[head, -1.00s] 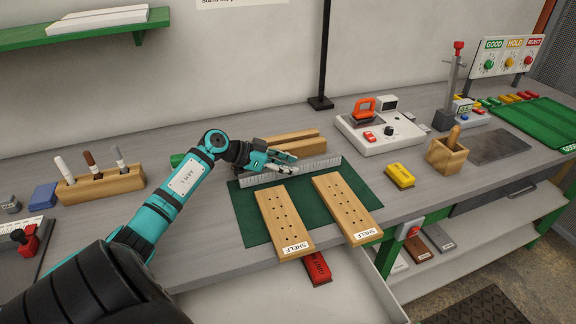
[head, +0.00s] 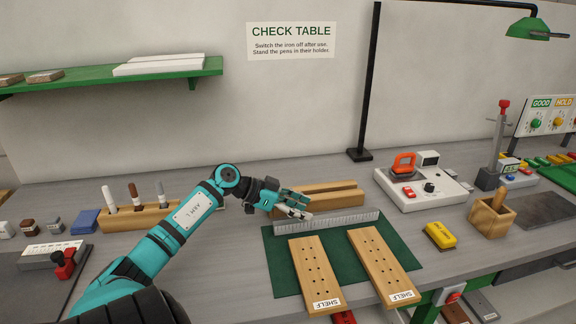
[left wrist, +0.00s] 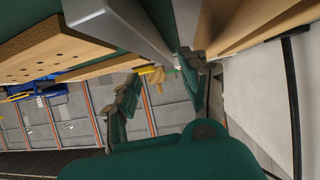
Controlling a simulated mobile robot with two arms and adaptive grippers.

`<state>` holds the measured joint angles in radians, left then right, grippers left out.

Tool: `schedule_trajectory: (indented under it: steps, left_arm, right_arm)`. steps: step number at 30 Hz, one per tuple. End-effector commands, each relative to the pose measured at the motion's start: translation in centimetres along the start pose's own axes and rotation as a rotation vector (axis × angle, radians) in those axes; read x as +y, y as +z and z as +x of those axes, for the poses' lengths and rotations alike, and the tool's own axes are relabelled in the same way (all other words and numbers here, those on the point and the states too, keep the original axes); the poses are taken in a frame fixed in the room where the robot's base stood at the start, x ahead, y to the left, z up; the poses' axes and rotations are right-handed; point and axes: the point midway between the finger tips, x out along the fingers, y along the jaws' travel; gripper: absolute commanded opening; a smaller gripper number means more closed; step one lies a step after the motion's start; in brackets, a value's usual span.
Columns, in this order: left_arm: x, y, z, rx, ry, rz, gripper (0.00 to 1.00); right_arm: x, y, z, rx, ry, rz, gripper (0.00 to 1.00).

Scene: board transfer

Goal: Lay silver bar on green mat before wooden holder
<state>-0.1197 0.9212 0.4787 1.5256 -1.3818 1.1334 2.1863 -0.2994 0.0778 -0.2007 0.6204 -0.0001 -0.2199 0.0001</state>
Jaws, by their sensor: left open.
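The silver bar (head: 345,221), long and marked like a ruler, lies along the back edge of the green mat (head: 282,262). The wooden holder (head: 338,194), a grooved block, is just behind it. My left gripper (head: 299,206) is open and empty near the bar's left part, beside the holder, and hides a little of both. In the left wrist view the bar (left wrist: 122,22) runs at the top, the holder (left wrist: 240,28) is at the right, and the open fingers (left wrist: 165,92) are apart with nothing between them. My right gripper is not in view.
Two wooden boards marked SHELF (head: 315,272) (head: 382,265) lie on the mat in front of the bar. A yellow block (head: 440,236), a wooden box (head: 491,216) and an iron station (head: 420,189) stand to the right. A pen holder (head: 150,217) is at the left.

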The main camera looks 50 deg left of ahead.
Motion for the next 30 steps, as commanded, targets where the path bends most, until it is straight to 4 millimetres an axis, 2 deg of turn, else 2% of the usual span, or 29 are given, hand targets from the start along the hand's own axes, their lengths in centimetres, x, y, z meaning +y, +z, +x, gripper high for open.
schedule_trajectory:
  steps: [3, 9, 26, 30]
  left_arm:
    - [0.1, 0.1, -2.2, -0.004, 0.001, 0.001, 0.45]
    - [0.0, 0.0, -4.4, -0.001, 0.001, 0.000, 0.45]
    - [0.0, 0.0, -4.8, 0.001, 0.001, 0.000, 0.45]
    - [0.0, 0.2, -4.7, 0.007, 0.002, -0.002, 0.45]
  right_arm:
    - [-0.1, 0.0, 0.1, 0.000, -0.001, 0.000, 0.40]
    - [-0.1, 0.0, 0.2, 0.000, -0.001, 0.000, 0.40]
    - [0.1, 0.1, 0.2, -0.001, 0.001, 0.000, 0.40]
    - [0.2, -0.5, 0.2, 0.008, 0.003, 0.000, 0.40]
